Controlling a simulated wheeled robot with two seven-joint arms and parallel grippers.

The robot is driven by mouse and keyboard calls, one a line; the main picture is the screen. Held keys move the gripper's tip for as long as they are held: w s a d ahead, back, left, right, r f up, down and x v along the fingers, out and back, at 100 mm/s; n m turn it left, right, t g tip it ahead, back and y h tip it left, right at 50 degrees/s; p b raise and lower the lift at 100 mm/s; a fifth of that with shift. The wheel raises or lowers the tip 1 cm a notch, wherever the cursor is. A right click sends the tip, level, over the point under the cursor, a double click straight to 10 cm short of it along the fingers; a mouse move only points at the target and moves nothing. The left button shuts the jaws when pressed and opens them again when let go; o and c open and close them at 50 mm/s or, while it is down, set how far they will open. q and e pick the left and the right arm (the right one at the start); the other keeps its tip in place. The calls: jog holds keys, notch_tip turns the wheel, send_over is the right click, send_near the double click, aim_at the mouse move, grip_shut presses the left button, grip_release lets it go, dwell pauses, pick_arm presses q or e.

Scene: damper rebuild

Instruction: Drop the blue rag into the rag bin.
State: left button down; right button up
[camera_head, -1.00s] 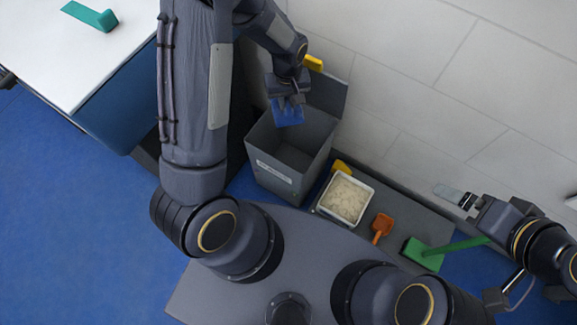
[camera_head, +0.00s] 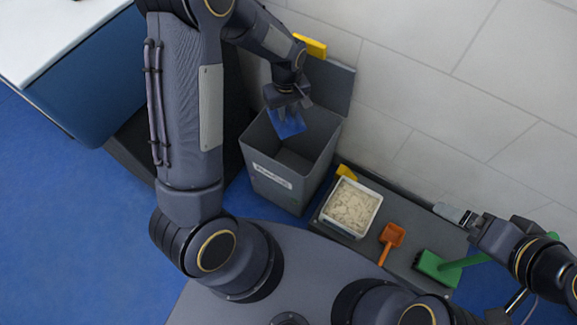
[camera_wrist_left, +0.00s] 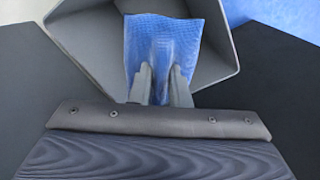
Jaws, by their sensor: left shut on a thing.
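The blue rag (camera_head: 288,124) hangs from my left gripper (camera_head: 287,108), at the mouth of the grey rag bin (camera_head: 275,180). The bin is open at the top and has a white label on its front. In the left wrist view the rag (camera_wrist_left: 190,40) is pinched between the two fingers of my left gripper (camera_wrist_left: 162,80), with the bin's interior (camera_wrist_left: 215,70) around and beyond it. My right gripper (camera_head: 466,220) is at the right, near the wall; whether its jaws are open or shut is unclear.
A white tray of pale material (camera_head: 352,207), an orange scoop (camera_head: 391,238) and a green tool (camera_head: 440,266) lie on a dark low shelf right of the bin. A yellow piece (camera_head: 311,46) is above the bin's lid (camera_head: 328,85). A white-topped cabinet (camera_head: 75,85) stands at left.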

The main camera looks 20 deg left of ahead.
pick_arm(q)
jog(key=shift+f+b, duration=0.3)
jog(key=shift+f, duration=0.45)
pick_arm(e)
jog(key=shift+f, duration=0.6)
pick_arm(q)
jog(key=c, duration=1.3)
grip_release()
notch_tip(320, 180, up, 7)
jog(key=p, duration=0.2)
jog(key=shift+p, duration=0.35)
jog(key=shift+r, duration=0.45)
pick_arm(e)
notch_tip(320, 180, up, 3)
jog(key=shift+f, duration=0.1)
